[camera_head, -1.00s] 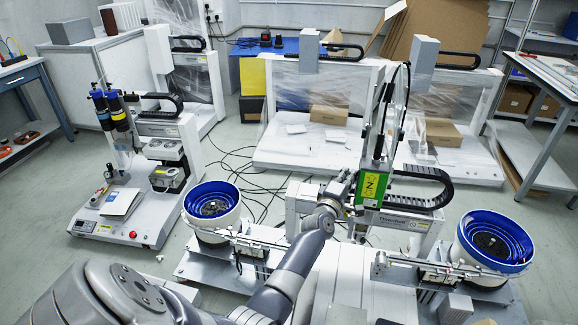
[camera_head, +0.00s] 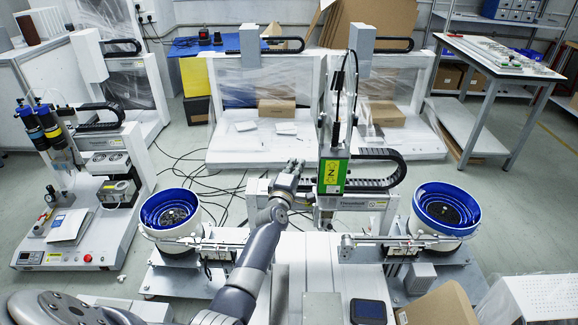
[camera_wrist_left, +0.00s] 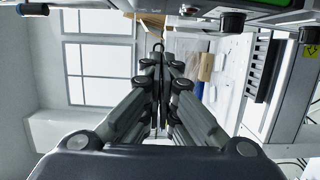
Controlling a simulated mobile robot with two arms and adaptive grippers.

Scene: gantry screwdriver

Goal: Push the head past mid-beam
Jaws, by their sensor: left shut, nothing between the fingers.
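The screwdriver head (camera_head: 333,176) has a green side plate with a yellow Z label. It hangs upright on the gantry beam (camera_head: 262,197), right of the beam's left end and roughly around its middle. My left gripper (camera_head: 298,165) is shut and empty, just left of the head, with a small gap seeming to show between them. Contact cannot be told there. My right gripper is out of view.
Blue-rimmed bowl feeders stand left (camera_head: 172,212) and right (camera_head: 445,210) of the gantry. A black cable chain (camera_head: 375,170) curves right of the head. A cardboard box (camera_head: 437,305) is at the front right. Plastic-wrapped gantries (camera_head: 265,80) stand behind.

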